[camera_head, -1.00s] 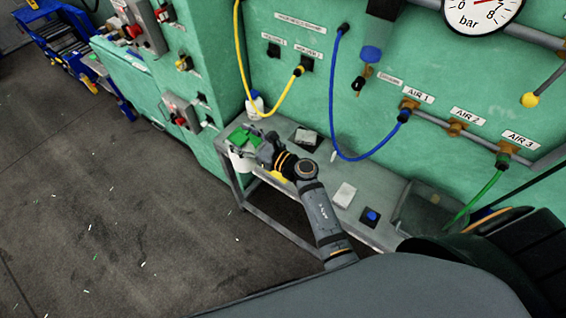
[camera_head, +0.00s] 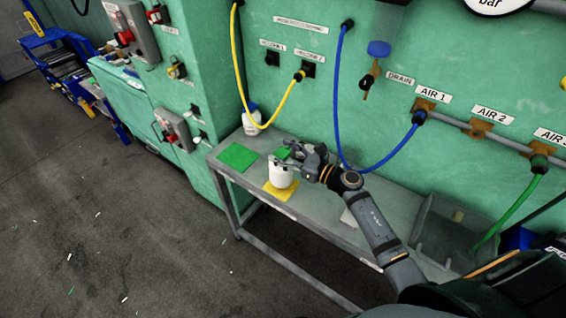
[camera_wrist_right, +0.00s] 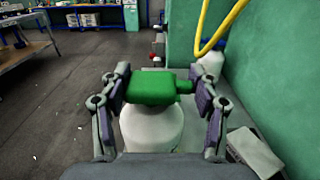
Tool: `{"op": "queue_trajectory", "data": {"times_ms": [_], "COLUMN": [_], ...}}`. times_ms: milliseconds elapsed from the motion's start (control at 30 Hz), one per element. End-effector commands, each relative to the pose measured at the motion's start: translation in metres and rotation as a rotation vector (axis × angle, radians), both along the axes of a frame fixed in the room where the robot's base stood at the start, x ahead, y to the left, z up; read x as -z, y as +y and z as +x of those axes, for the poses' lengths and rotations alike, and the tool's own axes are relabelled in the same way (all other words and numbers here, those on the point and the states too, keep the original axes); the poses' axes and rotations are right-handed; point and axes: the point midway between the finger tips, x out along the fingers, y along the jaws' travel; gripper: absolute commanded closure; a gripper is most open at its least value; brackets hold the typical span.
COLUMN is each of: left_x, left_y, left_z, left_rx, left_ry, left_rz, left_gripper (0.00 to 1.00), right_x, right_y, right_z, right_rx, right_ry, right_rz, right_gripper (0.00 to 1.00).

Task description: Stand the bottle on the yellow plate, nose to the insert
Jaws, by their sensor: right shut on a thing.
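The bottle is white with a green head; its body (camera_head: 281,174) is upright over the yellow plate (camera_head: 283,194) on the bench. Whether its base touches the plate or hangs just above it, I cannot tell. My right gripper (camera_head: 291,153) is shut on the bottle's green head. In the right wrist view the fingers (camera_wrist_right: 152,90) stand either side of the green head (camera_wrist_right: 150,86), with the white body (camera_wrist_right: 152,128) below. A short green nose (camera_wrist_right: 185,87) points right in that view. I cannot pick out the insert for sure. My left gripper is not in view.
A green plate (camera_head: 238,156) lies bare at the bench's left end. A white bottle with a blue cap (camera_head: 251,122) stands by the wall. A grey block (camera_wrist_right: 255,152) lies right of the held bottle. A grey bin (camera_head: 440,235) stands farther right. Yellow and blue hoses hang behind.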

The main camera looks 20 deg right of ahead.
Motion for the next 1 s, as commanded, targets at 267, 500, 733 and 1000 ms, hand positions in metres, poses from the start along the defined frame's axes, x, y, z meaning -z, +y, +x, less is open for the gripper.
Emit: {"op": "queue_trajectory", "data": {"times_ms": [267, 500, 733, 1000], "left_x": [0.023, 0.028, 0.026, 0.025], "left_y": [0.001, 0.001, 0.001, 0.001], "left_z": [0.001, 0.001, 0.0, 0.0], "left_rx": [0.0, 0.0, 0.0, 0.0], "left_ry": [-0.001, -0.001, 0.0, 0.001], "left_rz": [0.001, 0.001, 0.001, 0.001], "left_gripper": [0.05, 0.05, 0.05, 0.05], "right_x": [0.028, 0.033, 0.032, 0.031], "right_y": [0.001, 0.002, 0.001, 0.001], "right_z": [0.0, 0.0, -0.001, -0.001], "right_rx": [-0.001, 0.0, 0.0, 0.0], "right_ry": [0.0, 0.0, 0.002, 0.001], "right_rz": [0.003, 0.002, 0.001, 0.002], "right_gripper": [1.0, 1.0, 0.15, 0.15]}}
